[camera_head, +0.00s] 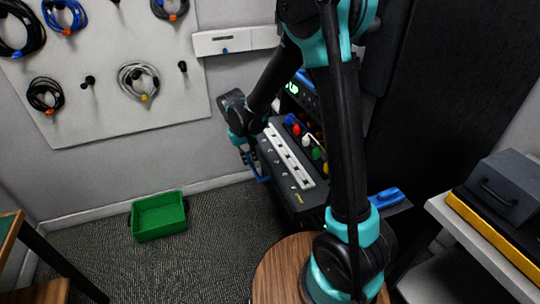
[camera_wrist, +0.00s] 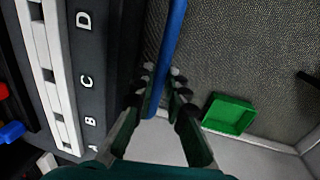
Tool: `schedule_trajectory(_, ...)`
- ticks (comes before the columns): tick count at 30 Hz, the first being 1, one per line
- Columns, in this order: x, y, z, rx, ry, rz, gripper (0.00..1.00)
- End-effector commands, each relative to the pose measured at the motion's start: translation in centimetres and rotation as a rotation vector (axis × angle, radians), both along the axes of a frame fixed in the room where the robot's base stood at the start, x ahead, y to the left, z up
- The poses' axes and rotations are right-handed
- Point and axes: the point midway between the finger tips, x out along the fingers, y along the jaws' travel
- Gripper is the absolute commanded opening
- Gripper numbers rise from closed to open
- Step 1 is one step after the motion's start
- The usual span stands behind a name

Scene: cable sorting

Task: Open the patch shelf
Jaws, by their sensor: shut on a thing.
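The patch shelf (camera_head: 276,170) is a dark panel at the rack, with a white strip of sockets along it. In the wrist view the white strip (camera_wrist: 50,65) is on the left, beside the letters D, C and A. A blue bar handle (camera_head: 260,176) runs along the shelf's front edge; it also shows in the wrist view (camera_wrist: 172,35). My gripper (camera_wrist: 162,78) is shut on this handle, one finger on each side. In the head view my gripper (camera_head: 249,157) is at the shelf's left side, its fingertips partly hidden.
A green bin (camera_head: 159,216) stands on the floor at lower left. Coiled cables (camera_head: 139,80) hang on a white pegboard. Coloured plugs (camera_head: 304,135) sit behind the socket strip. A wooden round top (camera_head: 275,277) is near my arm's base.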

Motion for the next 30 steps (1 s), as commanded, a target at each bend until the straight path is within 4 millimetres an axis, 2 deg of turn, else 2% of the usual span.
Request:
schedule_trajectory(1,-0.5,1.7,0.0,0.002,0.001,0.008,0.0)
schedule_trajectory(6,-1.9,6.0,0.0,0.002,0.001,0.007,0.0)
schedule_trajectory(15,-3.8,11.6,0.0,0.001,0.001,0.004,0.0)
schedule_trajectory(21,-4.4,13.5,0.0,0.001,0.0,0.003,0.0)
schedule_trajectory(30,-4.6,14.2,0.0,0.001,-0.001,0.0,0.0)
